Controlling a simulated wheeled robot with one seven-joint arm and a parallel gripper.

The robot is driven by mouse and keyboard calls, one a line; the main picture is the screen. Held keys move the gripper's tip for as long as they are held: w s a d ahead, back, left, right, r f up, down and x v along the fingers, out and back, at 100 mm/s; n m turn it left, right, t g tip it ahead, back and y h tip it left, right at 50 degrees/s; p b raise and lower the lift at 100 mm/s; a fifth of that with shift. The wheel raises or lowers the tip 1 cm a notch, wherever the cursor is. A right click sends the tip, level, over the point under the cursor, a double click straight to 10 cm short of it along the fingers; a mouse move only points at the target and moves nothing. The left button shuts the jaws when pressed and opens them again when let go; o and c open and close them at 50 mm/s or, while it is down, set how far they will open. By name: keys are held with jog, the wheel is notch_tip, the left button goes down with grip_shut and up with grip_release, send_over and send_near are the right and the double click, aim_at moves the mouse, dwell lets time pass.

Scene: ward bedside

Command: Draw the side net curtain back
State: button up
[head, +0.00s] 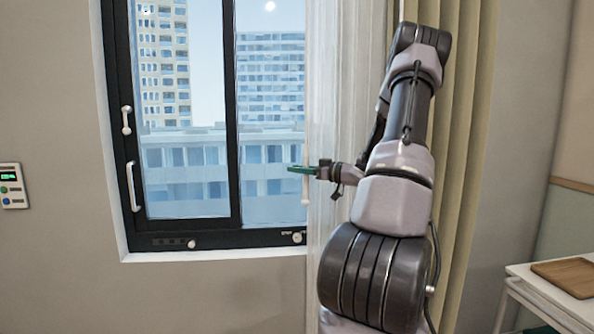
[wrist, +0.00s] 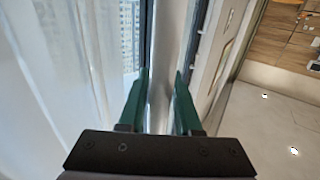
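The side net curtain (head: 337,70) is sheer white and hangs in folds over the right side of the window. It also shows on the left of the wrist view (wrist: 65,75). A thin pale wand (head: 305,190) hangs at its left edge. My gripper (head: 303,170) is at this wand, its green fingers level in the head view. In the wrist view, a pale upright shaft (wrist: 163,100), which appears to be the wand, fills the gap between the two green fingers. My arm hides part of the net curtain.
A dark-framed window (head: 232,120) with white handles is behind, its left part uncovered. A heavy beige curtain (head: 465,120) hangs to the right, behind my arm. A side table (head: 517,270) with a brown board (head: 570,278) stands at lower right. A wall panel (head: 12,186) is at far left.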

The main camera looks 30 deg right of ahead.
jog(key=shift+o, duration=0.9)
notch_tip(320, 180, up, 10)
